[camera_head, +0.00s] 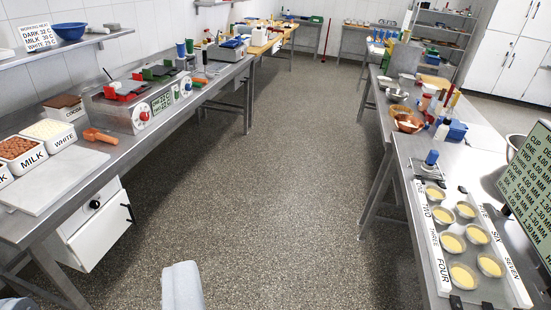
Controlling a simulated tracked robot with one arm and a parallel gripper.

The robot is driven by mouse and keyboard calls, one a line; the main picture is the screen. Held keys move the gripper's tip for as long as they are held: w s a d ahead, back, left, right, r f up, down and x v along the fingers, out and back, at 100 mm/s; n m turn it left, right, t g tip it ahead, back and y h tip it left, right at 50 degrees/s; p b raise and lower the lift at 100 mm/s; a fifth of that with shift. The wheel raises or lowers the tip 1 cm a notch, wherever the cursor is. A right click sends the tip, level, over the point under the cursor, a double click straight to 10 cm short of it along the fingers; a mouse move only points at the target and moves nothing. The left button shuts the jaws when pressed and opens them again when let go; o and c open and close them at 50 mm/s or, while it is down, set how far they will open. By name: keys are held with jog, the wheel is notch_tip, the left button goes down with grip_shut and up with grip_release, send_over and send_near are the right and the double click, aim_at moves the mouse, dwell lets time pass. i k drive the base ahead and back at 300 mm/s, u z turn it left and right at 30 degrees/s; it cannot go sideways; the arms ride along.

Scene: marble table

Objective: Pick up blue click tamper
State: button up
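A tamper with a blue handle (431,159) stands on the right-hand metal table, just behind the set of several pastry cups. It looks upright on a grey metal base. I cannot tell from its look whether it is of the click type. A pale grey part, probably mine, rises at the bottom edge left of centre. I cannot make out any gripper fingers, and nothing held is visible. The tamper stands well off to the right of that part, with the floor and the table's edge between.
A green screen (531,180) stands at the right. Bowls and bottles crowd farther back. The left bench carries a metal machine (118,111) and labelled chocolate tubs (22,152). The speckled floor (270,150) between is clear.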

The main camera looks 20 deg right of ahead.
aim_at(428, 164)
jog(key=z, duration=0.55)
jog(key=i, duration=1.25)
jog(key=z, duration=0.65)
jog(key=i, duration=1.9)
jog(key=z, duration=0.1)
